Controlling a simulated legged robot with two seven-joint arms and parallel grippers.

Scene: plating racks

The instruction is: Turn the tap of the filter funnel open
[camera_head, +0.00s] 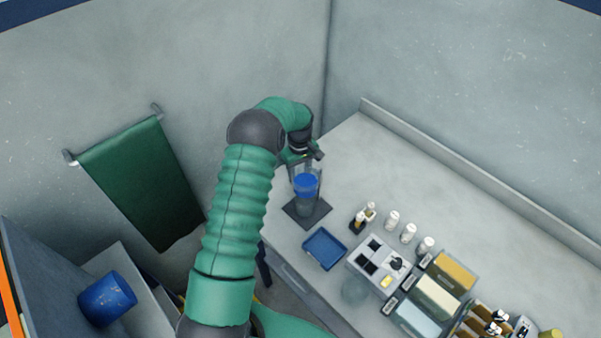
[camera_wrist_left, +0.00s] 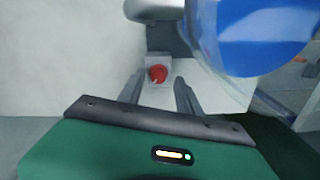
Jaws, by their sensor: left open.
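The filter funnel (camera_head: 306,185) is a clear vessel with blue contents, standing on a dark square base (camera_head: 293,212) at the left end of the counter. It fills the upper right of the left wrist view (camera_wrist_left: 262,35). Its tap (camera_wrist_left: 157,73) shows in the wrist view as a small red knob on a grey block. My left gripper (camera_head: 308,157) is at the funnel's upper part in the head view. In the wrist view the left gripper (camera_wrist_left: 159,82) is open, with one finger on each side of the red knob; contact cannot be told. My right gripper is not in view.
A blue tray (camera_head: 325,249) lies on the counter near the funnel. Several white bottles (camera_head: 408,233), a grey rack (camera_head: 379,262) and coloured boxes (camera_head: 455,271) stand to the right. The counter behind them is clear. A green cloth (camera_head: 145,185) hangs on the left wall.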

